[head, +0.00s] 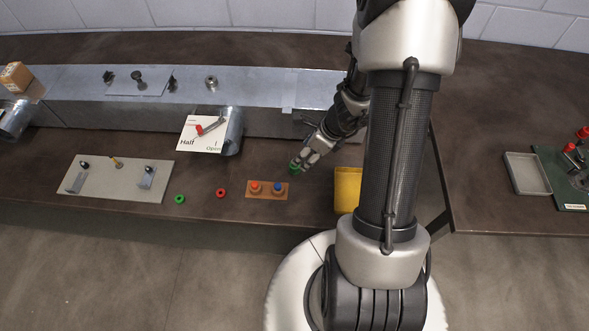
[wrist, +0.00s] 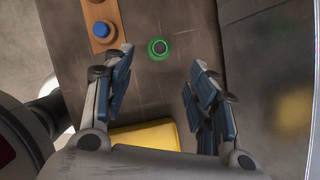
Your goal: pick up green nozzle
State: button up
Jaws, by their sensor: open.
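The green nozzle (wrist: 159,48) is a short round piece with a dark centre, standing on the dark table in the wrist view. It lies between the lines of my two fingers, just ahead of the fingertips. In the head view the nozzle (head: 295,167) shows right at my gripper's tips, partly hidden by them. My gripper (wrist: 161,66) is open and empty, its blue-padded fingers wide apart on either side. In the head view my gripper (head: 304,160) reaches down to the table. I cannot tell its exact height above the nozzle.
A wooden block (head: 267,196) with an orange and a blue nozzle stands left of the green one. A yellow bin (head: 347,190) is to the right. A green ring (head: 180,199) and red ring (head: 221,193) lie further left. The metal duct (head: 260,115) runs behind.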

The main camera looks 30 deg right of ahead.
jog(key=b+x, duration=0.1)
jog(key=x, duration=0.3)
jog(key=shift+w+a+f, duration=0.1)
jog(key=b+x, duration=0.3)
jog(key=x, duration=0.2)
jog(key=shift+f, duration=0.1)
jog(key=c, duration=1)
